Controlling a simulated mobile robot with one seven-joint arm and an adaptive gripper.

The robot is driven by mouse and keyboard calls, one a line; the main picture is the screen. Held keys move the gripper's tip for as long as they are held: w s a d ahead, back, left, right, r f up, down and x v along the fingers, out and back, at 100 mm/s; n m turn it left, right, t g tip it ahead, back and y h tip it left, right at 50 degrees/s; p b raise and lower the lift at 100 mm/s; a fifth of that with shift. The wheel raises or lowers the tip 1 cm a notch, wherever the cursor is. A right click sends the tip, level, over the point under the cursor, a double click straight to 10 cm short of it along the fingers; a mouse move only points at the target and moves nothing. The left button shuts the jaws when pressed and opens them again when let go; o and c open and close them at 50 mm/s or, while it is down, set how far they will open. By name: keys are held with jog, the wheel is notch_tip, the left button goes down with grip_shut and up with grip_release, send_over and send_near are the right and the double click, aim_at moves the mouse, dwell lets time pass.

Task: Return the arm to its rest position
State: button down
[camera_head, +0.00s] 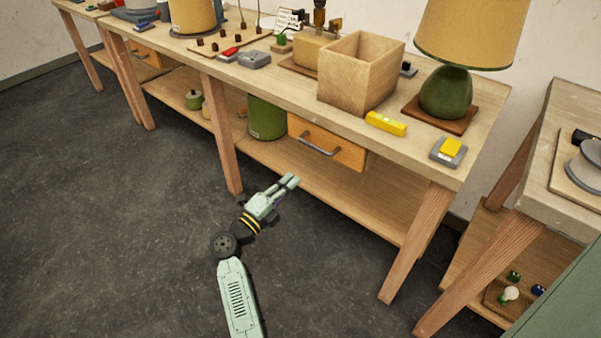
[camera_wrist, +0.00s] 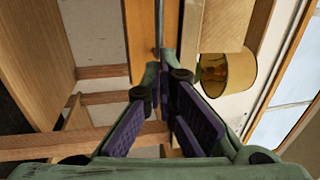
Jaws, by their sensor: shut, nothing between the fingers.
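My gripper (camera_head: 289,183) is shut and empty in the head view, held in front of the workbench below its top, near the closed drawer (camera_head: 325,143). My pale green arm reaches up from the bottom of the picture to it, bent at the dark joint. In the wrist view the gripper's purple finger pads (camera_wrist: 160,115) show close up at the bottom middle. The wooden workbench (camera_head: 290,90) and the drawer handle (camera_head: 320,149) lie beyond the fingertips.
On the workbench stand a green lamp (camera_head: 446,95), an open wooden box (camera_head: 357,75), a yellow block (camera_head: 385,124) and a grey-yellow switch (camera_head: 449,150). A green bin (camera_head: 266,118) is on the lower shelf. A second bench (camera_head: 570,160) stands at right. The floor (camera_head: 120,220) at left is clear.

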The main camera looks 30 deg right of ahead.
jog(key=shift+v, duration=1.55)
